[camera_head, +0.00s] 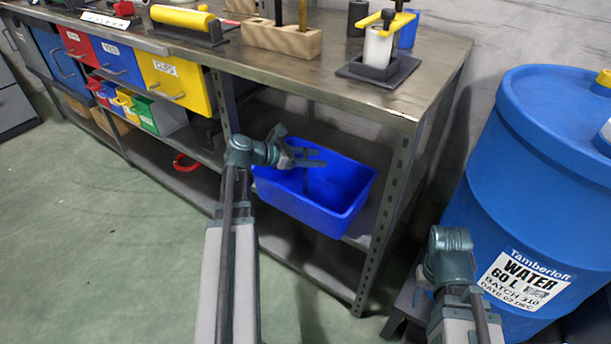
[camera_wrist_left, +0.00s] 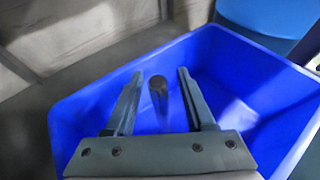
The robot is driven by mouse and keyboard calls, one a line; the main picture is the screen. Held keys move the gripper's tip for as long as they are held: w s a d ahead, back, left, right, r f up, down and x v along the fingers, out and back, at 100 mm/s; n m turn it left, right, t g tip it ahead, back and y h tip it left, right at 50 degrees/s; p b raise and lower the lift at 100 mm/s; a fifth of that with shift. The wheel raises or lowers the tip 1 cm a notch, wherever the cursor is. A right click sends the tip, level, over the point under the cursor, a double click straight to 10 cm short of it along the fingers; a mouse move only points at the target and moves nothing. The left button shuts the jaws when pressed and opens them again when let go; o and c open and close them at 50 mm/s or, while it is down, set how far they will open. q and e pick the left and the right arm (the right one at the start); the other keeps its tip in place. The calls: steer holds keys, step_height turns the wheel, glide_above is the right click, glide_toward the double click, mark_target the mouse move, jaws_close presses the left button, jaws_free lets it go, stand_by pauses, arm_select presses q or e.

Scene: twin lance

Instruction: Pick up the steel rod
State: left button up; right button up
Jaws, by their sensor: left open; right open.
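The steel rod (camera_wrist_left: 158,90) shows in the left wrist view as a dark round end with a shaft running down inside the blue bin (camera_head: 345,218). It stands between the two fingers of my left gripper (camera_wrist_left: 157,98), with gaps on both sides. My left gripper (camera_head: 306,157) is open over the bin, its fingers pointing right in the head view. I cannot make out the rod in the head view. My right gripper (camera_head: 420,296) is low beside the blue barrel, and its fingers are hard to make out against the dark shapes there.
The bin sits on the bench's lower shelf, below the metal worktop (camera_head: 345,80). A bench leg (camera_head: 385,215) stands right of the bin. A large blue water barrel (camera_head: 540,190) is at the right. Coloured drawers (camera_head: 175,85) are at the left. Green floor (camera_head: 110,250) is clear.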

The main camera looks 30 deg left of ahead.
arm_select(q)
steer(key=shift+w+d+f, duration=0.1)
steer(key=shift+w+d, duration=0.05)
steer(key=shift+w, duration=0.05)
steer(key=shift+c, duration=0.2)
jaws_close()
